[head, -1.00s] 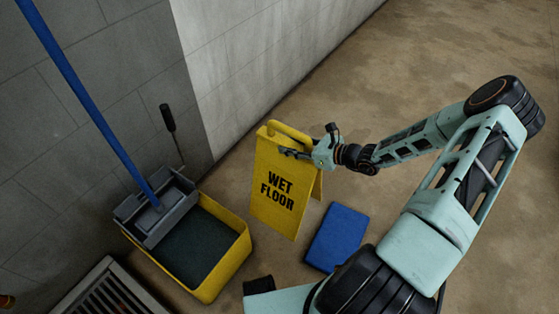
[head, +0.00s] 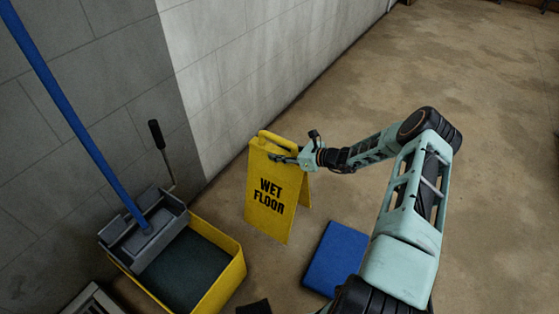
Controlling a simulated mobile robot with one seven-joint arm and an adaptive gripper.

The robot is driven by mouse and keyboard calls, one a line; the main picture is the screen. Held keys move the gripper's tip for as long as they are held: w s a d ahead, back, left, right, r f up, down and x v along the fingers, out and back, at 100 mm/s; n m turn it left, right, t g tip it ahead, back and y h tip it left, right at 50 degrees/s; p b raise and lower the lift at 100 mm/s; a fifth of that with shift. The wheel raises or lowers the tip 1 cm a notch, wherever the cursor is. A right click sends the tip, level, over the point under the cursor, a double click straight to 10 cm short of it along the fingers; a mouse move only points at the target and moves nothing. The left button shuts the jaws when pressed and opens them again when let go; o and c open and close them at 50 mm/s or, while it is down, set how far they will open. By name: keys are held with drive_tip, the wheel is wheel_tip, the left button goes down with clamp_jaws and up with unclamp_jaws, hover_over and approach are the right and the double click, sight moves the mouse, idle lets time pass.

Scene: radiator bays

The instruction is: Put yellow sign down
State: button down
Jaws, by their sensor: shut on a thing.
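The yellow wet floor sign (head: 268,200) is an A-frame with black "WET FLOOR" lettering, in the middle of the head view. It stands upright with its two legs spread. My gripper (head: 284,158) is at the upper right part of the sign, shut on it just below the top handle. One finger shows across the front panel; the other is hidden behind. I cannot tell whether the sign's feet touch the floor.
A yellow mop bucket (head: 226,281) with a grey wringer (head: 150,232) and a blue mop handle (head: 65,95) stands left of the sign. A blue flat block (head: 334,260) lies to its right. The block wall (head: 250,65) runs behind. Brown floor at right is clear.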

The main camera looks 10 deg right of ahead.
drive_tip(key=shift+f+b, duration=0.3)
drive_tip(key=shift+f, duration=1.2)
drive_tip(key=c, duration=1.4)
unclamp_jaws()
drive_tip(key=shift+s+f, duration=0.1)
drive_tip(key=p+v, duration=0.3)
drive_tip(key=v, duration=0.9)
